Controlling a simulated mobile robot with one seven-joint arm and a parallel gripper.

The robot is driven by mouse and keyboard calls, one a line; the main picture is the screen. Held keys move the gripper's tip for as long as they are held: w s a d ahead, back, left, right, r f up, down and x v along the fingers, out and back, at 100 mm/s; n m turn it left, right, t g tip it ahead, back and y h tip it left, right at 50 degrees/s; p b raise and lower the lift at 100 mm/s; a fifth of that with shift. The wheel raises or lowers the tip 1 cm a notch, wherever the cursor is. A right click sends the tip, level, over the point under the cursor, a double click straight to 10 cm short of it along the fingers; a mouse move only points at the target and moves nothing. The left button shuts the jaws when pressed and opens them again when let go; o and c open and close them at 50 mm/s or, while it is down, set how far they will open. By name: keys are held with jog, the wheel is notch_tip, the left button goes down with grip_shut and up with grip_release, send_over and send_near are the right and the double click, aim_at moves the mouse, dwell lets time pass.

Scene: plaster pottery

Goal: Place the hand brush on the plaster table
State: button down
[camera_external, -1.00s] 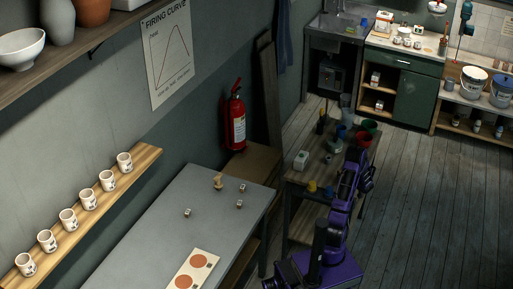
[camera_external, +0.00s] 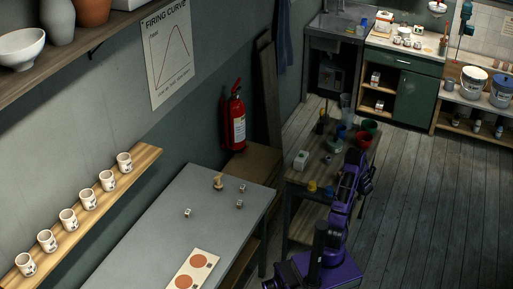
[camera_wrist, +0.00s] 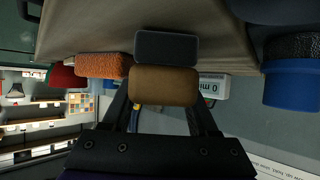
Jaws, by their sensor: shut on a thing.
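In the wrist view my gripper (camera_wrist: 163,108) is shut on a brown block with rounded corners (camera_wrist: 163,86), which looks like the hand brush. A dark grey pad (camera_wrist: 166,47) lies just beyond it; I cannot tell whether it is part of the brush. The rest of the brush is hidden. In the external view my arm reaches up to the right side of a dark, cluttered worktable (camera_external: 301,177), likely the plaster table. My gripper and the brush cannot be made out there.
An orange sponge (camera_wrist: 101,66), a red container (camera_wrist: 64,78), a white timer (camera_wrist: 213,87) and a blue container (camera_wrist: 292,84) are near my gripper. Several cups and pots crowd the worktable. A long grey table (camera_external: 160,222) at left has much bare surface.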

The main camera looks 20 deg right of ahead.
jog(key=shift+f, duration=0.25)
jog(key=shift+c, duration=0.4)
grip_release()
jog(key=p+v, duration=0.2)
jog(key=v, duration=1.5)
jog(key=shift+s, duration=0.2)
jog(key=shift+w+r, duration=0.1)
jog(key=shift+r, duration=0.05)
